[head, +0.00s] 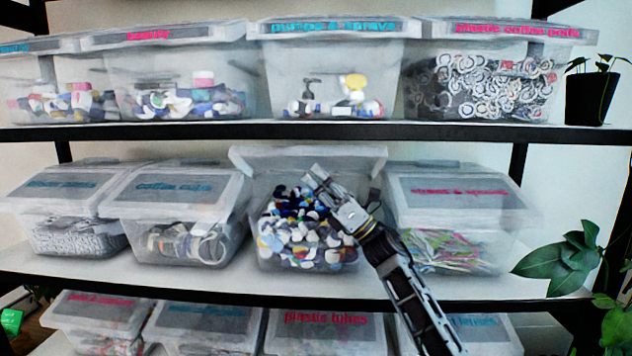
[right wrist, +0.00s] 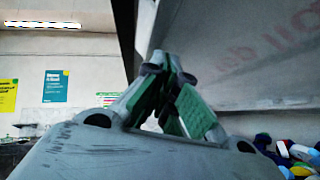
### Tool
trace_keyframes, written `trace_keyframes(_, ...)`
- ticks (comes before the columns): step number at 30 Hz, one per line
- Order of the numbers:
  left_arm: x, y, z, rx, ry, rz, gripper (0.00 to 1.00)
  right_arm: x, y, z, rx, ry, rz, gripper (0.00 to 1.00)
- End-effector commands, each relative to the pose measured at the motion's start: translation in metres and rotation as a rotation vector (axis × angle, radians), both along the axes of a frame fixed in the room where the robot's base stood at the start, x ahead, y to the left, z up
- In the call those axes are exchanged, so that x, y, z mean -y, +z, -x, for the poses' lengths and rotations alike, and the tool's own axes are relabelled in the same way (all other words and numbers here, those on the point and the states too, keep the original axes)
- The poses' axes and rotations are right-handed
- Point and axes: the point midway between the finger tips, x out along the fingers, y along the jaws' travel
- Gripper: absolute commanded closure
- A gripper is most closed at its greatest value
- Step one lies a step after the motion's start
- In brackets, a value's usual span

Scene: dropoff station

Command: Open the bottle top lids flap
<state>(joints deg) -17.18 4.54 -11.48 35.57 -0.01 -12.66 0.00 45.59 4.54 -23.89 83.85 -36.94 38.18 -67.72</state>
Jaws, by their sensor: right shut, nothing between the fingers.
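The bottle top bin (head: 308,255) is a clear plastic bin full of mixed coloured caps, in the middle of the centre shelf. Its lid flap (head: 308,158) is raised, with no label facing me in the head view. My right gripper (head: 316,177) reaches in from the lower right, in front of the bin's upper opening and just below the flap. It is shut and empty. In the right wrist view its green-padded fingers (right wrist: 168,75) are beside the grey flap panel (right wrist: 245,50), which bears faint reddish reversed letters. I cannot tell whether they touch. Caps (right wrist: 290,155) show below right.
A coffee cups bin (head: 185,215) stands to the left and a bin with a closed, red-labelled flap (head: 455,205) to the right. The upper black shelf edge (head: 300,130) runs above the flap. Plants (head: 570,260) stand at the right.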

Motion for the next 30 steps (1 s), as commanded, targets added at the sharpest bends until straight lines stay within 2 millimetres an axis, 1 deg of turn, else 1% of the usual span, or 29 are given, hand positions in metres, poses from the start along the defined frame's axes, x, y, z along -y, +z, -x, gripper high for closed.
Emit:
trace_keyframes(8,-0.002,0.000,0.001,0.000,0.001,-0.002,0.00,0.001,0.000,0.000,0.000,0.000,0.000,1.00)
trace_keyframes(14,-0.001,0.000,0.001,0.000,0.000,-0.001,0.00,0.007,-0.007,0.001,-0.001,-0.001,0.000,1.00)
trace_keyframes(20,-0.001,0.000,0.000,0.000,0.000,-0.001,0.00,0.021,-0.021,0.005,-0.002,-0.001,0.000,1.00)
trace_keyframes(30,-0.001,0.000,0.000,0.000,0.000,-0.001,0.00,0.054,-0.052,0.013,-0.002,-0.002,0.001,1.00)
